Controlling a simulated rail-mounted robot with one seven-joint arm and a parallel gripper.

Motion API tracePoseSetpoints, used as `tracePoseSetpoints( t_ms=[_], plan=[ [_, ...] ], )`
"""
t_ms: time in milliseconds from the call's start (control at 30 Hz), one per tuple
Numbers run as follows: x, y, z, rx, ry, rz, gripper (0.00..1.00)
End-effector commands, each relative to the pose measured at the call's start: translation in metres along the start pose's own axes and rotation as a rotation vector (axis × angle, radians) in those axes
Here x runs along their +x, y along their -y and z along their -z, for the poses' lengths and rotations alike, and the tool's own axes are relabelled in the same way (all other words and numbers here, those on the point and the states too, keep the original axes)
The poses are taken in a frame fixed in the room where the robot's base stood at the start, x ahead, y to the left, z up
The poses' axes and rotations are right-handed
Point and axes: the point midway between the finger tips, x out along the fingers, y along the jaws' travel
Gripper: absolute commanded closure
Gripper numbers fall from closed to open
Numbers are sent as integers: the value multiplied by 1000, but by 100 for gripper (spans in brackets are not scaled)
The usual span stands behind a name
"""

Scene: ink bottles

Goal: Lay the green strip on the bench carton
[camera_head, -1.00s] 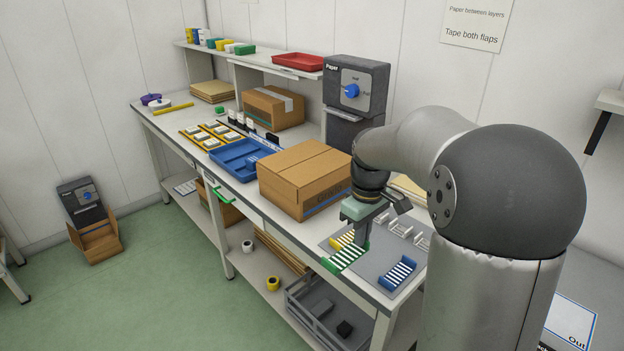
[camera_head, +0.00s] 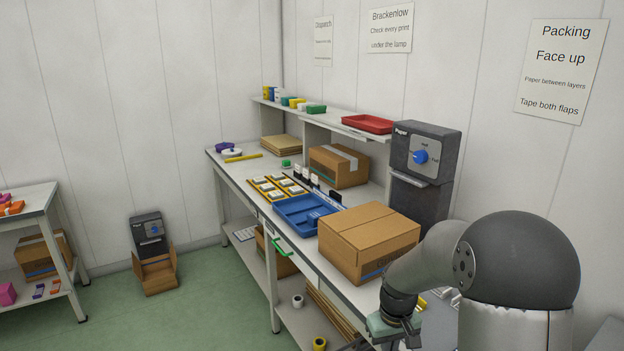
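A large closed brown carton (camera_head: 372,262) sits on the bench (camera_head: 338,283), just beyond and left of my arm. A smaller taped carton (camera_head: 338,166) stands behind it, under the shelf. My gripper (camera_head: 396,331) is at the bottom edge, in front of the large carton's near side. Its fingers are cut off by the frame, so I cannot see whether it is open or holds anything. The green strip is not visible in this view.
A blue tray (camera_head: 302,226), yellow racks of small white items (camera_head: 268,186) and several small bottles stand left of the large carton. A dark paper dispenser (camera_head: 421,185) stands behind it. A red tray (camera_head: 367,124) is on the shelf.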

Motion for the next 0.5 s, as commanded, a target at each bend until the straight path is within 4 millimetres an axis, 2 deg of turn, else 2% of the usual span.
tracePoseSetpoints(
  t_ms=[33, 100, 200, 300, 500],
  plan=[
    [22, 12, -2, 35, 9, 2, 100],
    [45, 23, -4, 92, 8, 0, 100],
    [69, 34, -7, 155, 5, -2, 100],
    [81, 40, -8, 192, 1, -2, 100],
    [84, 42, -9, 205, -1, -2, 100]
  ],
)
